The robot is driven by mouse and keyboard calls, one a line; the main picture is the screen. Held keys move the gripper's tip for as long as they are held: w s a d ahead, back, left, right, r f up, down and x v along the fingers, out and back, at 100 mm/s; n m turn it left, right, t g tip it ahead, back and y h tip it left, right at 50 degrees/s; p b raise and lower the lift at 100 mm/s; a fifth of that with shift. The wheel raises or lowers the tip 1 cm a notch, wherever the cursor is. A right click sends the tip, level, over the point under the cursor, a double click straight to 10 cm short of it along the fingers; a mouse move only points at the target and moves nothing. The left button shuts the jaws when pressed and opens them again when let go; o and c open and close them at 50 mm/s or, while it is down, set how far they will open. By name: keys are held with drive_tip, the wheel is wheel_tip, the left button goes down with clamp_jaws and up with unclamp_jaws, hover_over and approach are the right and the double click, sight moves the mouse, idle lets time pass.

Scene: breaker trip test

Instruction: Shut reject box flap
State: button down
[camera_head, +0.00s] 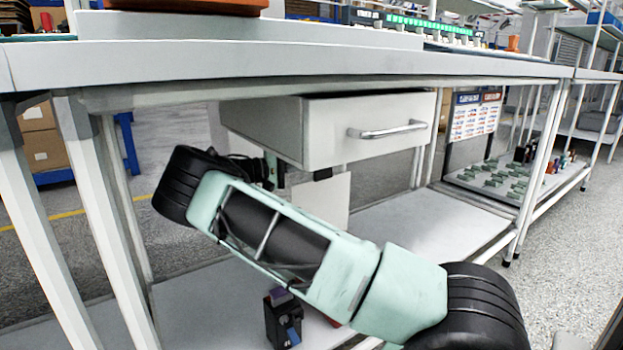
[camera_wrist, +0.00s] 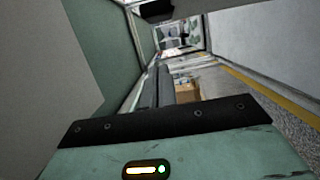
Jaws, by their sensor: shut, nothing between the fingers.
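I cannot clearly make out a reject box or its flap. A pale upright panel (camera_head: 322,203) stands under the bench, below the drawer and partly behind my arm; I cannot tell whether it is the flap. In the wrist view a green panel (camera_wrist: 103,40) and a grey surface fill the left side, close to my gripper. My gripper (camera_wrist: 161,72) shows as two dark fingers side by side, shut and empty. In the head view my arm reaches under the bench, and its far end is mostly hidden behind its own dark joint.
A grey drawer (camera_head: 350,130) with a bar handle hangs shut under the bench top (camera_head: 300,62). A small black device (camera_head: 284,318) stands on the lower shelf (camera_head: 425,218). White bench legs (camera_head: 95,200) stand at left. A brown carton (camera_wrist: 187,92) shows beyond my fingers.

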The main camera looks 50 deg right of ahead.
drive_tip(key=shift+s+a+b, duration=0.1)
drive_tip(key=shift+s+b, duration=1.1)
drive_tip(key=shift+s, duration=0.95)
drive_tip(key=shift+s, duration=0.1)
